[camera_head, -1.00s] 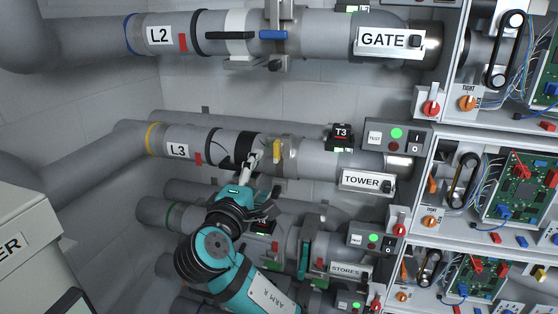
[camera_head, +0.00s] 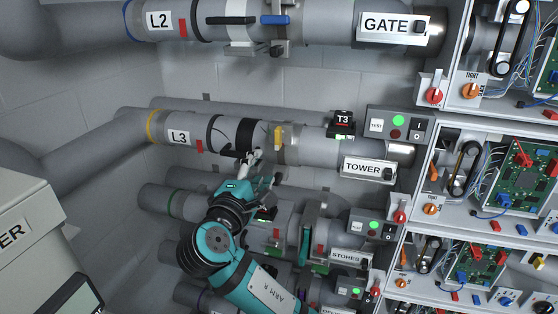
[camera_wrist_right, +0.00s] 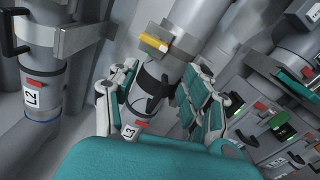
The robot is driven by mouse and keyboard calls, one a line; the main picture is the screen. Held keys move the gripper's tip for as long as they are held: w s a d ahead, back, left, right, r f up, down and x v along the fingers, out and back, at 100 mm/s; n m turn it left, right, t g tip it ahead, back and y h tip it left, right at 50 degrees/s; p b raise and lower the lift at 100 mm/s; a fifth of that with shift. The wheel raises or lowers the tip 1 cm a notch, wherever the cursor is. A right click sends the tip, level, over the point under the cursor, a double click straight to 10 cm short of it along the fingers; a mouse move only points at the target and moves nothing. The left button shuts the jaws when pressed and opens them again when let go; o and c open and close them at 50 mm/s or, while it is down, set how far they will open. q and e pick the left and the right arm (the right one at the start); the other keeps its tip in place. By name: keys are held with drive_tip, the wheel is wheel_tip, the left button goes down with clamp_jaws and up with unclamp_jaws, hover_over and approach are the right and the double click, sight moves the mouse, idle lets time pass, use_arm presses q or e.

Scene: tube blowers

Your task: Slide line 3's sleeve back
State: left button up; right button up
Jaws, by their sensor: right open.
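Line 3 is the grey pipe with the L3 label (camera_head: 179,137), a red tab (camera_head: 199,147) and a yellow lever (camera_head: 278,136) on a metal clamp. A wide black band (camera_head: 250,133) wraps it left of the clamp. A short dark handle (camera_head: 229,152) sticks out at the pipe's lower side; which part is the sleeve I cannot tell for certain. My right gripper (camera_head: 252,160) is open just below the band. In the right wrist view its fingers (camera_wrist_right: 160,90) stand apart on either side of the pipe near the band (camera_wrist_right: 150,84). Contact is unclear.
Line 2's pipe (camera_head: 163,20) runs above, with a blue lever (camera_head: 275,19). Other pipes (camera_head: 190,202) lie close below line 3, near my right arm. The TOWER sign (camera_head: 368,169) and T3 box (camera_head: 343,120) are to the right. Open cabinets (camera_head: 470,120) fill the right side.

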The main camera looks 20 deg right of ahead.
drive_tip(key=s+f+n, duration=0.1)
drive_tip(key=f+n, duration=0.2)
drive_tip(key=n, duration=0.2)
drive_tip(key=s+a+f+n+p, duration=0.1)
drive_tip(key=f+n, duration=0.2)
drive_tip(key=n, duration=0.2)
drive_tip(key=s+a+f+n, duration=0.1)
drive_tip(key=s+f+n, duration=0.1)
drive_tip(key=n, duration=0.3)
drive_tip(key=shift+a+f+n+p, duration=0.25)
drive_tip(key=shift+f+n+p, duration=0.1)
drive_tip(key=shift+f, duration=0.45)
drive_tip(key=shift+c, duration=0.2)
approach(277, 177)
drive_tip(key=b+x, duration=0.5)
drive_tip(key=x, duration=0.4)
drive_tip(key=shift+f, duration=0.2)
drive_tip(key=shift+w+d+r, duration=0.1)
drive_tip(key=shift+w+d, duration=0.2)
drive_tip(key=shift+w, duration=0.15)
clamp_jaws()
